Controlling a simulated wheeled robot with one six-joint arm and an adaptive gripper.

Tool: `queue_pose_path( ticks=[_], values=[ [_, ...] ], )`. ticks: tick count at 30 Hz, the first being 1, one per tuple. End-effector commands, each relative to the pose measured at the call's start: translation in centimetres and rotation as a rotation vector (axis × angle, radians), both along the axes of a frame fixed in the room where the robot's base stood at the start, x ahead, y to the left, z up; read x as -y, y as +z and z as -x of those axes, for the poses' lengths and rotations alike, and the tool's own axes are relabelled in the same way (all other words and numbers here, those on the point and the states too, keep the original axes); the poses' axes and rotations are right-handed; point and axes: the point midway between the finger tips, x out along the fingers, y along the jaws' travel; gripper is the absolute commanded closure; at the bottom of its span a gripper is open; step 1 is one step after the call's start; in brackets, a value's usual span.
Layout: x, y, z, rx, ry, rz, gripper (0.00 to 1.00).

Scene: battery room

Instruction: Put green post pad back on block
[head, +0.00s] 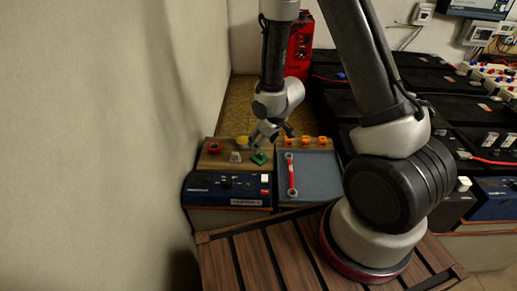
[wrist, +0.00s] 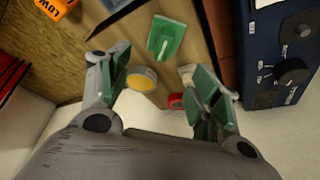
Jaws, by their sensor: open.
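The green post pad (head: 259,158), a flat green piece with a raised ridge, lies on the right part of a wooden block (head: 209,162). It also shows in the wrist view (wrist: 166,36), beyond my fingertips. A yellow round piece (head: 242,141), a red round piece (head: 214,148) and a grey piece (head: 235,157) are on the same block. My gripper (head: 267,140) is low over the block, close to the green pad. In the wrist view my gripper (wrist: 155,63) is open, with nothing between its fingers; the yellow piece shows near the left finger.
A blue unit with knobs (head: 228,188) stands in front of the block. To the right is a grey mat (head: 315,175) with a red-handled wrench (head: 291,175) and orange pieces (head: 305,141) along its back. A red case (head: 299,48) stands behind. The wall is close on the left.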

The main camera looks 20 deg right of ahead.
Motion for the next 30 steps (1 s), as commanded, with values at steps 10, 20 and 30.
queue_pose_path(
  ticks=[10, 20, 30],
  values=[
    [0.8, 4.0, 1.5, 0.0, -0.001, 0.0, 0.37],
    [3.9, 10.2, 1.5, 0.029, -0.077, 0.038, 0.37],
    [12.5, 26.8, 11.3, 0.029, -0.342, 0.073, 0.37]
  ],
)
